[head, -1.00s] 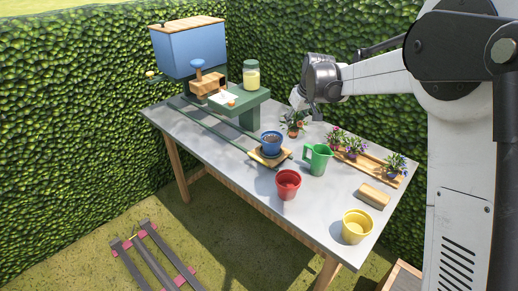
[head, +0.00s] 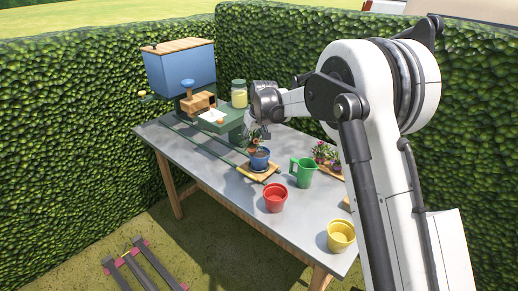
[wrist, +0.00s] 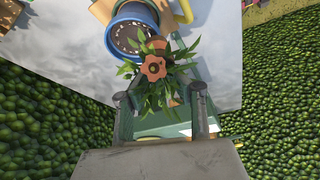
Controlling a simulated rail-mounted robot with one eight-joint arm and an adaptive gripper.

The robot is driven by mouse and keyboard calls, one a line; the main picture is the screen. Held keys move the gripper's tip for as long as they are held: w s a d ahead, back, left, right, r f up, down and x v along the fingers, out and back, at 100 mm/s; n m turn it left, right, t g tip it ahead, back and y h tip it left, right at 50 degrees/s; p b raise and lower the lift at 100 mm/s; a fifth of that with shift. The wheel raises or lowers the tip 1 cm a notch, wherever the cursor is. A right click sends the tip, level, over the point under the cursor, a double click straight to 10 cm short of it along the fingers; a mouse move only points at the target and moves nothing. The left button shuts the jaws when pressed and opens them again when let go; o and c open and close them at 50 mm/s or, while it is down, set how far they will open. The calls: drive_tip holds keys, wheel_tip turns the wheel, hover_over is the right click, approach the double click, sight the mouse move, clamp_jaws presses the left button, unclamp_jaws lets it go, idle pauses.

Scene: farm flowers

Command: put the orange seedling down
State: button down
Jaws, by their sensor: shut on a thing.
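My gripper (head: 262,131) hangs above the table, just behind the blue pot. It is shut on the orange seedling (head: 253,140), a leafy green plant. In the wrist view the seedling's orange flower (wrist: 153,68) shows between and beyond the two fingers (wrist: 160,100). The blue pot (head: 260,160) is filled with dark soil and stands on a small wooden tray (head: 270,174). In the wrist view the blue pot (wrist: 117,37) is right next to the flower, with its soil partly covered.
A blue hopper machine (head: 181,72) and a jar (head: 239,94) are at the back. The table's left front (head: 205,165) is clear.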

drive_tip(key=shift+w+d+f+p, duration=0.1)
drive_tip(key=shift+w+d+f, duration=0.35)
drive_tip(key=shift+f, duration=0.6)
drive_tip(key=shift+w+d+f+p, duration=0.15)
drive_tip(key=shift+w+d+f, duration=0.35)
drive_tip(key=shift+f, duration=0.6)
drive_tip(key=shift+w+d+f+p, duration=0.1)
drive_tip(key=shift+w+d+f, duration=0.35)
drive_tip(key=shift+f, duration=0.6)
drive_tip(key=shift+f, duration=0.2)
drive_tip(key=c, duration=1.6)
unclamp_jaws()
drive_tip(key=shift+o, duration=0.2)
drive_tip(key=shift+r, duration=0.2)
drive_tip(key=v, duration=1.2)
drive_tip(key=shift+b, duration=0.3)
